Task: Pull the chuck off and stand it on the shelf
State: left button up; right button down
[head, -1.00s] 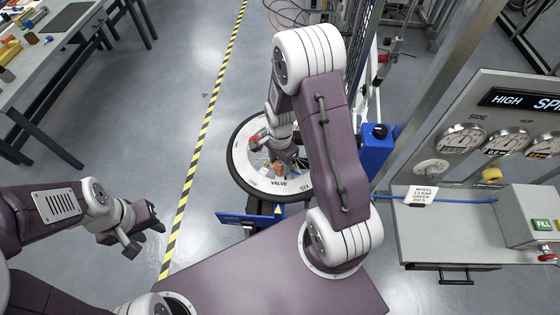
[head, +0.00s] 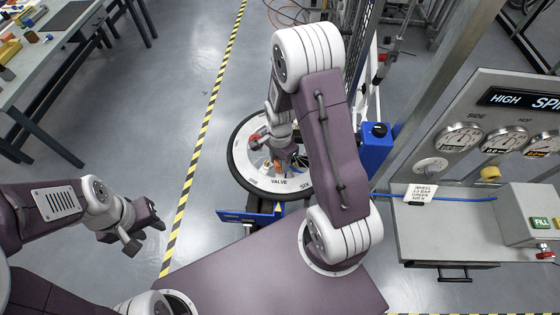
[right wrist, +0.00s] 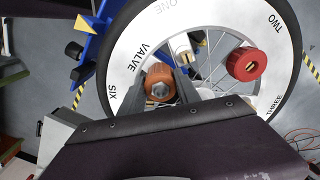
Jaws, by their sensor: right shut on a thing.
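An orange chuck (right wrist: 160,86) with a hex-shaped hollow in its end sits between the fingers of my right gripper (right wrist: 166,88) in the right wrist view. The gripper is shut on it, over the wheel (right wrist: 128,92) near the word VALVE. The head view shows the orange chuck (head: 277,167) small and partly covered by my right gripper (head: 278,160). I cannot tell whether it still touches the valve. A grey shelf (head: 425,232) stands at the right under the gauge panel. My left gripper (head: 152,222) hangs at the left, far from the wheel; its finger gap is unclear.
A red knob (right wrist: 247,64) is on the wheel beside the chuck.

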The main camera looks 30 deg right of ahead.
aim_at(280, 161)
jog(key=shift+r+p, duration=1.35)
jog(key=shift+r, duration=0.35)
jog(key=shift+r, duration=0.1)
notch_tip(280, 161, up, 4)
jog(key=p, duration=0.3)
jog(key=shift+p, duration=0.4)
